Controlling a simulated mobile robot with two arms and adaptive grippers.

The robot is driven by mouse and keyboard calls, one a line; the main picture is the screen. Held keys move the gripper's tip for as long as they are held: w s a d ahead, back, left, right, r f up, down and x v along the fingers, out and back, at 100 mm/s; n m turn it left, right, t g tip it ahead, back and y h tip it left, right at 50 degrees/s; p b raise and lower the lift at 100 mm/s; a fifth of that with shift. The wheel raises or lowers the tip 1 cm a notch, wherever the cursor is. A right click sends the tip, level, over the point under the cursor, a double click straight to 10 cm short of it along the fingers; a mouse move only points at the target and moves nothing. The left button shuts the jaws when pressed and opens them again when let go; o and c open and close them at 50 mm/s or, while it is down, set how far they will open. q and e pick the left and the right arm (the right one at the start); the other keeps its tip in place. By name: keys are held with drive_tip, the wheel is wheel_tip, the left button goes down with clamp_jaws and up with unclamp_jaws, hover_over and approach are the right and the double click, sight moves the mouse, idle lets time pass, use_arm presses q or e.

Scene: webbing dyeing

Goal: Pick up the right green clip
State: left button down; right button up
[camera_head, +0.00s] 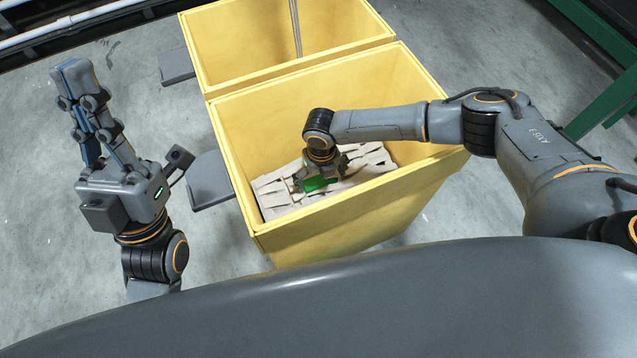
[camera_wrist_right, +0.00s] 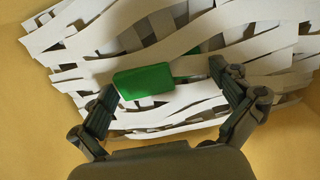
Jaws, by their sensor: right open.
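The green clip (camera_head: 318,184) lies on white webbing strips (camera_head: 270,187) in the front yellow bin. In the right wrist view the clip (camera_wrist_right: 144,82) is a green block, nearer the left finger. My right gripper (camera_wrist_right: 162,80) is open, its fingers either side of the clip. The left fingertip is close to the clip's left end; whether they touch is unclear. The right finger is clearly apart from it. In the head view my right gripper (camera_head: 312,180) reaches down into the bin. My left gripper (camera_head: 75,82) is raised outside the bin, its fingers overlapping in view.
The front yellow bin (camera_head: 352,210) has high walls around my right gripper. A second yellow bin (camera_head: 230,45) stands behind it, with a thin rod (camera_head: 295,25). A small green patch (camera_wrist_right: 192,51) shows among the strips. Green framework (camera_head: 605,105) stands at the right.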

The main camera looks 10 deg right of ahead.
drive_tip(key=c, duration=1.5)
